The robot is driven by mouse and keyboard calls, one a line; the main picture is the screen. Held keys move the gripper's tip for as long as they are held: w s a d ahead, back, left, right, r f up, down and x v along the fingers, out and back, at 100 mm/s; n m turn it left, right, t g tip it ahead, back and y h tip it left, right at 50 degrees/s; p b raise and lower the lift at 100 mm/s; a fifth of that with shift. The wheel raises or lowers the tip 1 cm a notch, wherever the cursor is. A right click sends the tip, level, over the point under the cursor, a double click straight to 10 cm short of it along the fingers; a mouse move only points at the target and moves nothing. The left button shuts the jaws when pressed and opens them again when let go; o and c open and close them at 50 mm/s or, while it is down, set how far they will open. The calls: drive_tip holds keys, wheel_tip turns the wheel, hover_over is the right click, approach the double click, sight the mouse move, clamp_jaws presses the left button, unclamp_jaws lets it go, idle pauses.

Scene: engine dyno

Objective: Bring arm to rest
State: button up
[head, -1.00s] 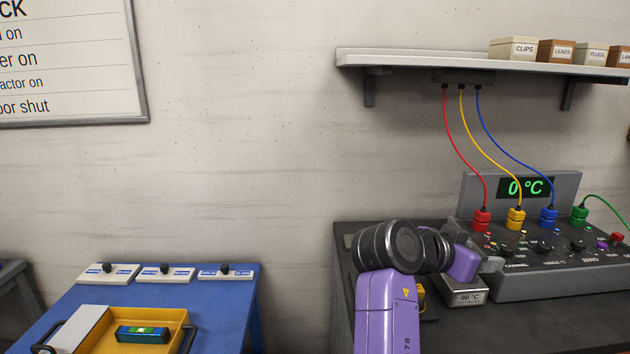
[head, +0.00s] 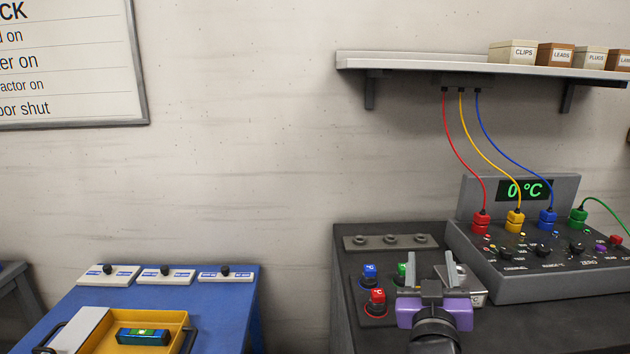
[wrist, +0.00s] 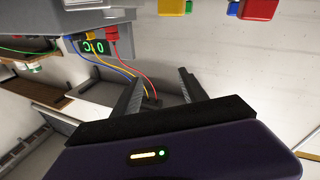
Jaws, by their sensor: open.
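My gripper (head: 433,274) is in the head view above the front of the dark bench, with its purple body low and its two grey fingers pointing up. The fingers are apart with nothing between them. In the wrist view the fingers (wrist: 160,92) are also spread and empty, and the wall and shelf lie beyond them.
The grey instrument (head: 540,255) reading 0 °C stands at right with red, yellow, blue and green plugs. A shelf (head: 480,63) overhangs. A blue table (head: 225,300) holds a yellow tray (head: 178,322).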

drive_tip(key=s+f+n+y, duration=0.1)
drive_tip(key=s, duration=0.1)
drive_tip(key=s+a+f+n+y, duration=0.1)
drive_tip(key=s+f, duration=0.1)
drive_tip(key=s, duration=0.1)
drive_tip(key=s+a+f+n+t+y, duration=0.1)
drive_tip(key=s+f+y, duration=0.1)
drive_tip(key=s, duration=0.1)
drive_tip(key=shift+s+f+n, duration=0.2)
drive_tip(key=shift+f+n, duration=0.05)
drive_tip(key=shift+n, duration=0.05)
drive_tip(key=s+f+m+g+p, duration=0.1)
drive_tip(key=s+f, duration=0.3)
drive_tip(key=s, duration=1.6)
drive_tip(key=s+f+m+g+y+p, duration=0.1)
drive_tip(key=s+f+g+p, duration=0.1)
drive_tip(key=s, duration=1.8)
wheel_tip(320, 180, down, 2)
drive_tip(key=shift+d+f+m+g+y, duration=0.3)
drive_tip(key=shift+m+g, duration=0.1)
drive_tip(key=shift+g, duration=0.5)
drive_tip(key=shift+r, duration=0.1)
drive_tip(key=shift+c, duration=0.2)
